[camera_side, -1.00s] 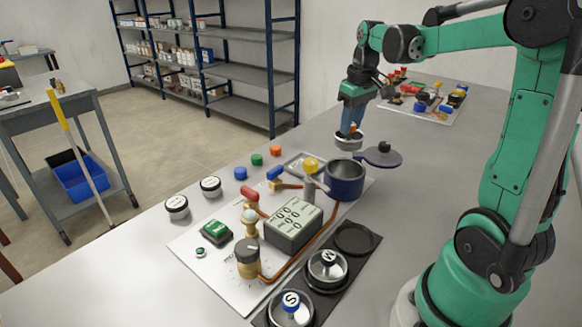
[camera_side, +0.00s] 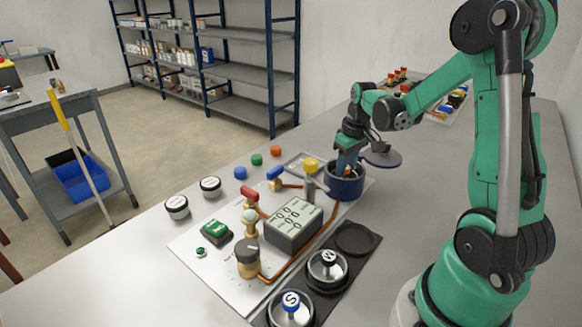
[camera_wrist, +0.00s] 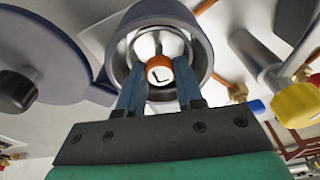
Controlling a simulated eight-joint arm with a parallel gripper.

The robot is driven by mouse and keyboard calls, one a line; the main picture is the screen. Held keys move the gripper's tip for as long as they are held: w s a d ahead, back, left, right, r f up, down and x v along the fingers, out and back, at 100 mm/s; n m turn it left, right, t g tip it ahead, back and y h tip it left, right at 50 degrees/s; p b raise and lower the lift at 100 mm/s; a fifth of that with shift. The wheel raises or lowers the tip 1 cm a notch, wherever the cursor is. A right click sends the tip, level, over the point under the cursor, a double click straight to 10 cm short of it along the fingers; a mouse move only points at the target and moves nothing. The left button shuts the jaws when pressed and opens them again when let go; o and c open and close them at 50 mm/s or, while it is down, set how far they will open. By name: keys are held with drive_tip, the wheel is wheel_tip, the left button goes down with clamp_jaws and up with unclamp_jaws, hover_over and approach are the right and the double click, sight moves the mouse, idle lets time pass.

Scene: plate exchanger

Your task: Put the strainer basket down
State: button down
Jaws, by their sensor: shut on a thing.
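The strainer basket shows in the wrist view as a shiny metal cup (camera_wrist: 128,47) with an orange-rimmed knob marked L (camera_wrist: 160,73). My gripper (camera_wrist: 160,88) is shut on that knob. In the side view my gripper (camera_side: 346,169) points down into the blue pot (camera_side: 345,187). The basket is hidden there by the pot wall and the fingers. In the wrist view the pot's rim (camera_wrist: 203,50) surrounds the basket. I cannot tell whether the basket rests on the pot's bottom. The pot's round lid (camera_side: 383,158) is swung out to the right.
A black rack (camera_side: 355,239) has an empty round place. Two more baskets, marked S (camera_side: 291,303) and N (camera_side: 328,262), sit in it. A yellow-topped post (camera_side: 310,167) stands close left of the pot. A grey display box (camera_side: 294,228) stands in front.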

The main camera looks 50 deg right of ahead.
drive_tip(key=shift+f, duration=0.25)
drive_tip(key=shift+f, duration=0.1)
drive_tip(key=c, duration=0.6)
unclamp_jaws()
drive_tip(key=shift+o, duration=0.2)
wheel_tip(320, 180, up, 12)
drive_tip(key=s, duration=0.1)
drive_tip(key=a+f+n+t, duration=0.1)
drive_tip(key=a+t, duration=0.2)
drive_tip(key=a, duration=0.7)
drive_tip(key=s+a+f+n+t, duration=0.1)
drive_tip(key=a+t, duration=0.1)
drive_tip(key=a, duration=0.8)
drive_tip(key=shift+f+t, duration=0.35)
drive_tip(key=shift+t, duration=0.05)
